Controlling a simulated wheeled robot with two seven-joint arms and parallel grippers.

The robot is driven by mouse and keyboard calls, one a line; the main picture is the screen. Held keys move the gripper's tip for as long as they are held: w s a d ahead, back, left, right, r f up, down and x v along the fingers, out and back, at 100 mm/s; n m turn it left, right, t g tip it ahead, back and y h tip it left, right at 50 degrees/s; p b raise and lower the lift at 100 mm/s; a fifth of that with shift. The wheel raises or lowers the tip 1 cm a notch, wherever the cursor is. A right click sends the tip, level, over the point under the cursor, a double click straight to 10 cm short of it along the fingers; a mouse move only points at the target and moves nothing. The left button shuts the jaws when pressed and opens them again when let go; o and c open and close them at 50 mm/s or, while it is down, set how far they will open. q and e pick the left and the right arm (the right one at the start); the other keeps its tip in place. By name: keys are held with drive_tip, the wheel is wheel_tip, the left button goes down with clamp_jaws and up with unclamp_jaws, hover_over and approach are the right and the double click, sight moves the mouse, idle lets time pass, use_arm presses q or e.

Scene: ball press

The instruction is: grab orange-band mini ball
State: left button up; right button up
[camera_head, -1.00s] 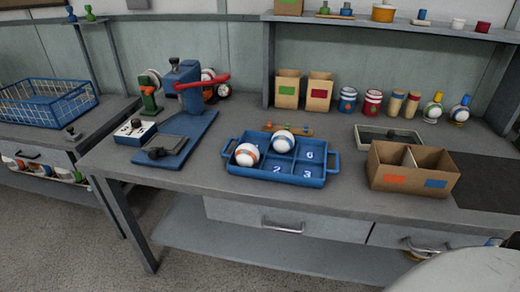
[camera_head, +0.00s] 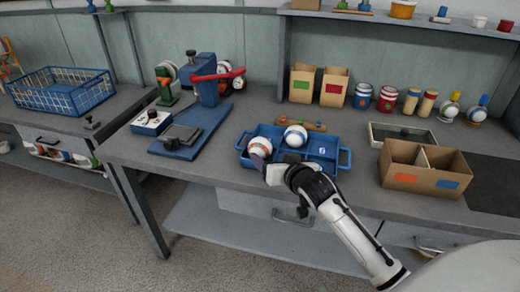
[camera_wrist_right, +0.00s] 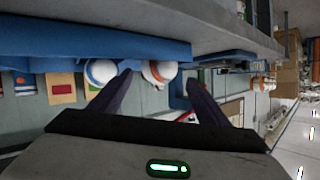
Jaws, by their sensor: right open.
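The orange-band mini ball (camera_head: 260,147) is white with an orange stripe and sits in the left part of the blue divided tray (camera_head: 344,160). A white mini ball with a blue band (camera_head: 295,136) sits in the tray to its right. My right gripper (camera_head: 262,163) is at the tray's front left, close to the orange-band ball and partly covering it. In the right wrist view, its dark fingers (camera_wrist_right: 159,80) are spread, with the orange-band ball (camera_wrist_right: 160,70) between them in the picture. Contact cannot be told. My left gripper is out of view.
A blue press (camera_head: 205,95) with a red lever stands left of the tray. A divided cardboard box (camera_head: 405,178) and a grey tray (camera_head: 378,134) are to the right. Cartons (camera_head: 304,84), cans and bottles line the back. A wire basket (camera_head: 65,90) is at far left.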

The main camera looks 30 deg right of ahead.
sight(264, 152)
drive_tip(key=x, duration=0.7)
drive_tip(key=shift+w+d+r, duration=0.1)
drive_tip(key=shift+w, duration=0.15)
